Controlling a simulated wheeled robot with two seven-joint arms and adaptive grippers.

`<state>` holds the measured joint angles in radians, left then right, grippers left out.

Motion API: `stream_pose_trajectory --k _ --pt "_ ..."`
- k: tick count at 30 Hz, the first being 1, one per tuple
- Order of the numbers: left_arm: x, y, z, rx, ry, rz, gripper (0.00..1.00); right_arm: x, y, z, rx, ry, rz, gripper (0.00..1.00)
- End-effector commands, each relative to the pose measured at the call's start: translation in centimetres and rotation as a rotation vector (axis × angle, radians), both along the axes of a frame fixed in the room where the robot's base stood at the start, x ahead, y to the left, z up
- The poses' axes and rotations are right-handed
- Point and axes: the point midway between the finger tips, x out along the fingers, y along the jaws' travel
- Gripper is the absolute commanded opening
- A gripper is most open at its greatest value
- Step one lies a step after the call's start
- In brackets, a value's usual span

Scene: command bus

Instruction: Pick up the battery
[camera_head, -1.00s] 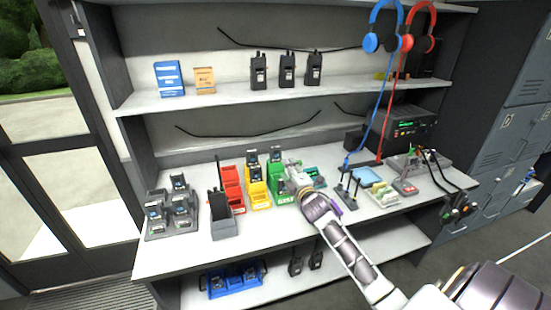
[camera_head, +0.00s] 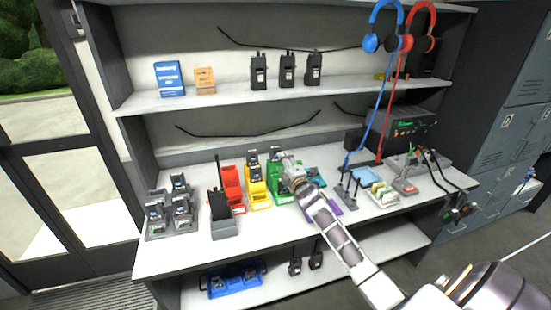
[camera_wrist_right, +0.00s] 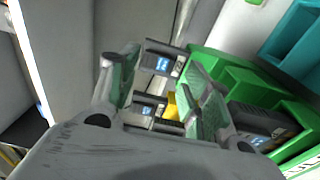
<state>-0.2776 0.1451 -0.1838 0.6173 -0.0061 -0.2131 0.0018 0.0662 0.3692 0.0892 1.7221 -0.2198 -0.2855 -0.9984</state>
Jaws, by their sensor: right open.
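My right gripper (camera_head: 286,160) is over the green bin (camera_head: 279,193), just right of the right battery. In the wrist view its two fingers (camera_wrist_right: 162,72) are open, with an upper battery (camera_wrist_right: 163,62) and a lower battery (camera_wrist_right: 148,110) seen between and beyond them. I cannot tell whether a finger touches either. Another dark battery (camera_wrist_right: 262,125) lies in the green bin, right of the fingers. My left gripper is not in view.
A red bin (camera_head: 231,190), a radio in a dark holder (camera_head: 222,215) and a grey charger with several batteries (camera_head: 172,210) stand to the left. The upper shelf (camera_head: 220,98) overhangs behind.

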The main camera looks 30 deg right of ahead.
Motion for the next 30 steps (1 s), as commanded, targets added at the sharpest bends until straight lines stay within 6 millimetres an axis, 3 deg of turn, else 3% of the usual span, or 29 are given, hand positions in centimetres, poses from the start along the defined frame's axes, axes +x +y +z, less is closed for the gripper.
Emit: stream_pose_trajectory --k 10,30 --pt "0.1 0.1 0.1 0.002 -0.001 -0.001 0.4 0.6 -0.2 0.1 0.0 0.001 0.0 0.48" --pt "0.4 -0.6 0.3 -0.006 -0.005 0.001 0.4 4.9 -1.3 0.3 0.001 0.0 0.0 0.48"
